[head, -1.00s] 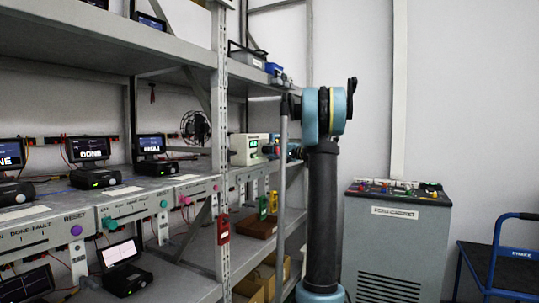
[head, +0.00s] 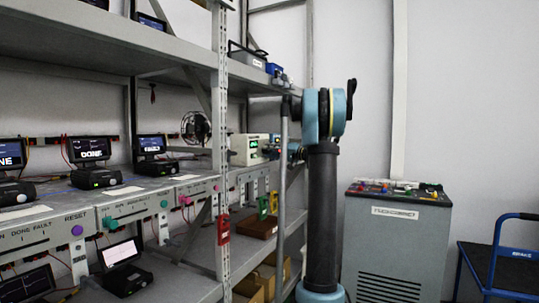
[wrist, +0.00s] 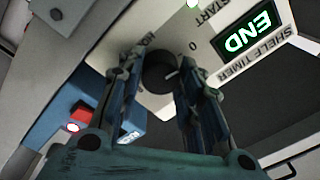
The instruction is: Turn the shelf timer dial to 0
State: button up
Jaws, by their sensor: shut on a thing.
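The shelf timer (wrist: 222,62) shows upside down in the wrist view, with a white face, printed lettering and a green display reading END. Its round dark dial (wrist: 155,74) sits between the two fingers of my gripper (wrist: 158,84), which is shut on it. A short white mark on the dial points to the right and slightly up, on the side of the printed 0. I cannot tell whether it lines up exactly with the 0. In the head view my gripper (head: 293,150) is at the rack, partly hidden behind my arm; the dial cannot be made out there.
A red button (wrist: 83,115) on a blue housing is close to the left finger. In the head view a rack upright (head: 221,130) stands left of my arm. A grey cabinet (head: 397,245) and a blue trolley (head: 500,265) stand to the right.

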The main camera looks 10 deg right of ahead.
jog(key=shift+f, duration=0.15)
jog(key=o, duration=1.1)
jog(key=shift+w, duration=0.1)
jog(key=shift+c, duration=0.2)
jog(key=v, duration=1.2)
jog(key=shift+w+f, duration=0.1)
